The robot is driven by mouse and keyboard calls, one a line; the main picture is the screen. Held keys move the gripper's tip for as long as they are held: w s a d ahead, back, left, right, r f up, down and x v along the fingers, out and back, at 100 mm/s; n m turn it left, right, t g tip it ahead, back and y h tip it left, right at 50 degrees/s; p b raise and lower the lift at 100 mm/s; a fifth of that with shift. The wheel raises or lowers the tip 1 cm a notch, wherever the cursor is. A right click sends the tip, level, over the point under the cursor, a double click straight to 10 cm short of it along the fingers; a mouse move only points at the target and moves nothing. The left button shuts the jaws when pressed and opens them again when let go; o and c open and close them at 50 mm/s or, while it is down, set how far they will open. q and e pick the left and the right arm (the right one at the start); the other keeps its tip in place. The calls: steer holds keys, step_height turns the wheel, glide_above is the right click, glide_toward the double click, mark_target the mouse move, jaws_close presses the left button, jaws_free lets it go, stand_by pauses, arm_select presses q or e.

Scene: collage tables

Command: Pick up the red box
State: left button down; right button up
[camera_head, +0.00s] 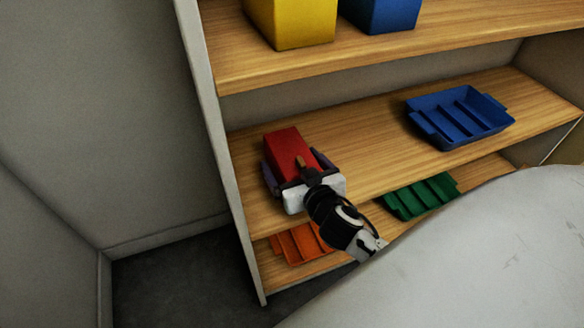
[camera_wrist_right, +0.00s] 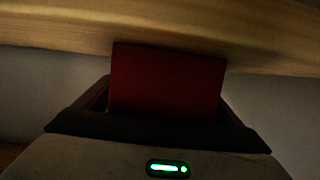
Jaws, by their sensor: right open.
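The red box (camera_head: 287,147) stands on the left part of the middle wooden shelf. My right gripper (camera_head: 292,168) is at the box's near end, with one finger along each side of it. The fingers are open around the box; whether they touch it I cannot tell. In the right wrist view the red box (camera_wrist_right: 167,85) fills the space between the two fingers of the right gripper (camera_wrist_right: 165,100). The box's lower near part is hidden by the gripper. My left gripper is not in view.
A blue tray (camera_head: 482,102) sits on the same shelf to the right. Yellow (camera_head: 300,22) and blue (camera_head: 385,12) boxes stand on the shelf above. Green (camera_head: 425,195) and orange (camera_head: 298,245) trays are on the shelf below. The white side panel (camera_head: 222,150) is close on the left.

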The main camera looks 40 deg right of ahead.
steer(key=shift+r, duration=0.1)
steer(key=c, duration=1.2)
